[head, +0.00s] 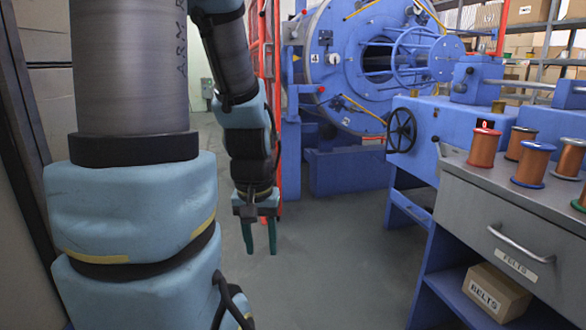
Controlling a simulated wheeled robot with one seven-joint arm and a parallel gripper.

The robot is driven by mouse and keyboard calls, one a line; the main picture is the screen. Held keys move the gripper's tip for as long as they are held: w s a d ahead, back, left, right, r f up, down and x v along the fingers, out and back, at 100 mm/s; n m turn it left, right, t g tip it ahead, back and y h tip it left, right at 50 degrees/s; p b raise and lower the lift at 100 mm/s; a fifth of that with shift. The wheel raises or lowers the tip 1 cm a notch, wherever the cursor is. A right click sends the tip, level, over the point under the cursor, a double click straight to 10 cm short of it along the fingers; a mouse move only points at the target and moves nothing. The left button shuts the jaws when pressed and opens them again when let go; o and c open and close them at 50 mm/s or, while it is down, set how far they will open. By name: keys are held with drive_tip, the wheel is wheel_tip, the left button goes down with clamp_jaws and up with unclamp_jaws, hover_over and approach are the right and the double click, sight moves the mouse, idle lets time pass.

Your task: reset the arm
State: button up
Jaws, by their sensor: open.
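My arm hangs down at the left of the head view, in grey and light blue padded links. My gripper (260,250) points straight down at its end, with two dark green fingers apart and nothing between them. It hangs over the bare grey floor, left of the blue machine and the grey cabinet, and appears to touch nothing.
The blue strander (345,60) stands behind, with a black handwheel (402,130). A grey cabinet (470,205) at right bears several copper spools (484,148); a belts box (495,292) sits below. A red frame (276,100) stands behind my arm. Floor (320,255) between is clear.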

wheel_tip(320, 180, up, 33)
drive_tip(key=p, duration=3.3)
drive_tip(key=shift+a+r, duration=0.15)
drive_tip(key=shift+r, duration=0.05)
